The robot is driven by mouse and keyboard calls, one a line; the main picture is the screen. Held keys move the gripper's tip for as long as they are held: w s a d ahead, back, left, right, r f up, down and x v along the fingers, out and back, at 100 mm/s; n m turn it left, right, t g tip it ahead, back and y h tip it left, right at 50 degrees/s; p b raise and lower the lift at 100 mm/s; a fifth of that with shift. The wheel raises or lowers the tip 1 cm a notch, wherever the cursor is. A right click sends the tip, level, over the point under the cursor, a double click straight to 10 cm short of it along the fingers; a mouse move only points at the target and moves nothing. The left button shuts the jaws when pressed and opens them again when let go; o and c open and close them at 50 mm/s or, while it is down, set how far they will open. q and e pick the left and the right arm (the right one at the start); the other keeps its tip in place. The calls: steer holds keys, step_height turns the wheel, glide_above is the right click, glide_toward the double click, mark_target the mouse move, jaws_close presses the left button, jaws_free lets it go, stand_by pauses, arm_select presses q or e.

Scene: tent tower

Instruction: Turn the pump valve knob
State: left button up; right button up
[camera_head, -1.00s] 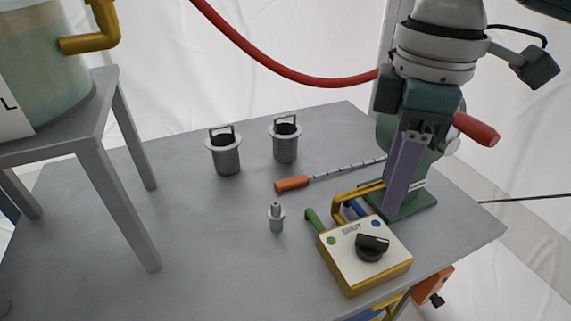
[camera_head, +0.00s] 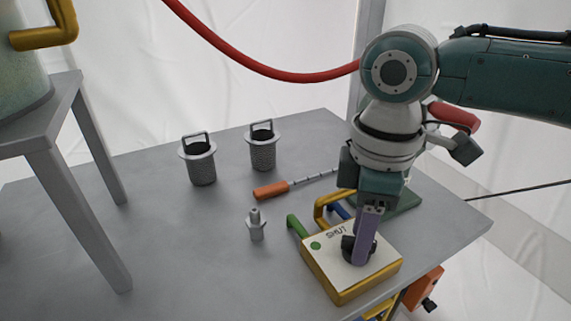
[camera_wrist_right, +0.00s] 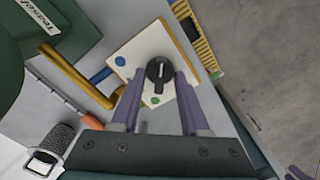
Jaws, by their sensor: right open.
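The valve box (camera_head: 330,270) is yellow with a white top face marked SHUT, and sits near the table's front right. Its black knob (camera_head: 348,246) is partly hidden behind my right gripper (camera_head: 362,258) in the head view. In the right wrist view the knob (camera_wrist_right: 159,72) shows a pale pointer line, on the white face (camera_wrist_right: 140,52) with a blue and a green dot. My right gripper (camera_wrist_right: 158,82) is open, its two purple fingers on either side of the knob. I cannot tell whether they touch it. My left gripper is not in view.
A yellow pipe handle (camera_head: 322,208) and a green hose end (camera_head: 297,226) stand right behind the box. A grey fitting (camera_head: 256,225), an orange-handled rod (camera_head: 271,190) and two strainer baskets (camera_head: 201,163) are on the table (camera_head: 180,250). The left middle of the table is clear.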

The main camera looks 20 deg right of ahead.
jaws_close()
stand_by(0.4)
